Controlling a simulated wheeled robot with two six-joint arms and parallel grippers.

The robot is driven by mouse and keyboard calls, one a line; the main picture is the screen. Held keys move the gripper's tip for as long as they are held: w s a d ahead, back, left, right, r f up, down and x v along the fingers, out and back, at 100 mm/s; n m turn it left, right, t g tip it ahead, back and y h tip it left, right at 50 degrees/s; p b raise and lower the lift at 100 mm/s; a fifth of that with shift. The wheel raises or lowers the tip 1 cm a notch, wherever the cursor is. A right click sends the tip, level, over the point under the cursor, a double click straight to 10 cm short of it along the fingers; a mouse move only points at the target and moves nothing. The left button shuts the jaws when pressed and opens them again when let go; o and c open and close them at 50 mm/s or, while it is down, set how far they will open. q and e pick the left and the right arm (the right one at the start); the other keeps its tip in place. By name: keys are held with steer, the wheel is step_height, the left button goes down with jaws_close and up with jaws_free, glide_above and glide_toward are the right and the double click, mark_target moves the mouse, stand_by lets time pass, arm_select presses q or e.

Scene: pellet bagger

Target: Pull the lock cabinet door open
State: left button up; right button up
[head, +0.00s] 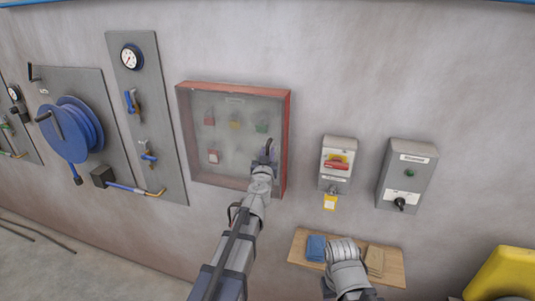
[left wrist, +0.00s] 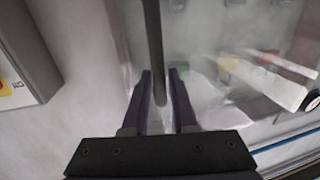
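The lock cabinet (head: 289,120) is a shallow red-framed box on the wall with a clear door (head: 225,160). The door looks shut, and several coloured locks show through it. My left gripper (head: 268,150) is at the right side of the door. In the left wrist view, a dark upright bar (left wrist: 153,40), which looks like the door handle, runs down between the two fingers of my left gripper (left wrist: 160,78). The fingers stand apart with gaps beside the bar; I see no firm grip. My right gripper does not show; only part of my right arm is at the bottom.
Right of the cabinet are a grey switch box (head: 338,165) with a red handle and yellow tag, and a grey control box (head: 406,175). A wooden shelf (head: 391,279) with folded cloths is below. A gauge panel (head: 150,110) and blue hose reel (head: 75,130) are left.

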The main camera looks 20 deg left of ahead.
arm_select(q)
jaws_close()
stand_by(1.0)
